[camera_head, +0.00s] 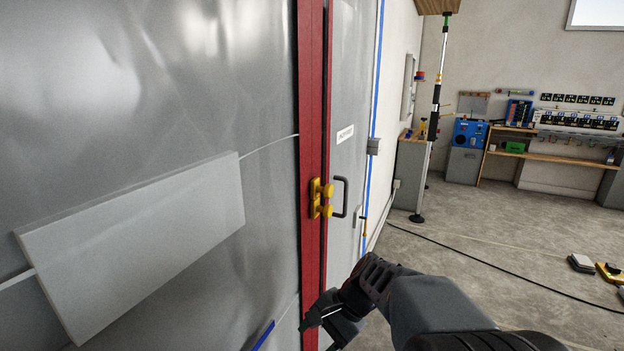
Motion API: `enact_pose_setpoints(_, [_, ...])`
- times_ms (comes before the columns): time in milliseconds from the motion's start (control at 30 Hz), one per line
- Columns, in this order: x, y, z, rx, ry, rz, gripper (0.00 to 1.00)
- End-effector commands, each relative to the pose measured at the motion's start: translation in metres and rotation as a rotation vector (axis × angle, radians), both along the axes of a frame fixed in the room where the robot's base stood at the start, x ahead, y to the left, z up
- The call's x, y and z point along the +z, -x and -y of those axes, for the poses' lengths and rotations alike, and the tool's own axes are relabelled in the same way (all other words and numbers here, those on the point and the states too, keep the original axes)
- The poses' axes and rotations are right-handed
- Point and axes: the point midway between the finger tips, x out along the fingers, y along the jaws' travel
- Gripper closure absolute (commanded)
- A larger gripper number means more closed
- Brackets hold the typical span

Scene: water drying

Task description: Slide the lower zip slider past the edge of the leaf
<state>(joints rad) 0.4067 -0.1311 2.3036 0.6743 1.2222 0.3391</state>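Two yellow zip sliders sit close together on the red zip strip (312,90): the upper slider (316,187) and, just below it, the lower slider (316,210). Each has a yellow knob on its right side. The strip runs upright along the right edge of a large grey translucent sheet (120,90). A narrow grey panel (350,90) with a dark handle (341,197) and a white label stands right of the strip; which part is the leaf is unclear. My gripper (318,322) is below the sliders, near the strip's lower part, apart from both. Its finger opening cannot be made out.
A pale rectangular plate (135,245) is on the sheet at left. A pole (433,120) stands on a dark foot to the right. A cable (490,268) crosses the open concrete floor. A grey cabinet (411,172) and a workbench (560,160) are at the back.

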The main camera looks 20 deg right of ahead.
Motion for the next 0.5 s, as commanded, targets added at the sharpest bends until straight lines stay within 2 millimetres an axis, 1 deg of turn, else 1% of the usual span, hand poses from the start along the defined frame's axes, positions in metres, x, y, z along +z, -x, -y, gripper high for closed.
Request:
enact_pose_setpoints(33, [0.043,-0.015,0.014,-0.152,-0.136,-0.054,0.41])
enact_pose_setpoints(67, [0.057,-0.023,0.021,-0.232,-0.217,-0.077,0.41])
enact_pose_setpoints(100, [0.075,-0.034,0.032,-0.334,-0.325,-0.105,0.41])
enact_pose_setpoints(167, [0.101,-0.05,0.052,-0.469,-0.479,-0.134,0.41])
enact_pose_setpoints(200, [0.116,-0.058,0.066,-0.547,-0.576,-0.148,0.41])
enact_pose_setpoints(267, [0.136,-0.069,0.089,-0.646,-0.708,-0.159,0.41])
enact_pose_setpoints(300, [0.148,-0.074,0.104,-0.701,-0.787,-0.16,0.41])
enact_pose_setpoints(333, [0.156,-0.077,0.115,-0.736,-0.841,-0.16,0.41])
enact_pose_setpoints(400, [0.17,-0.081,0.137,-0.802,-0.948,-0.155,0.41])
enact_pose_setpoints(500, [0.183,-0.085,0.16,-0.861,-1.052,-0.143,0.41])
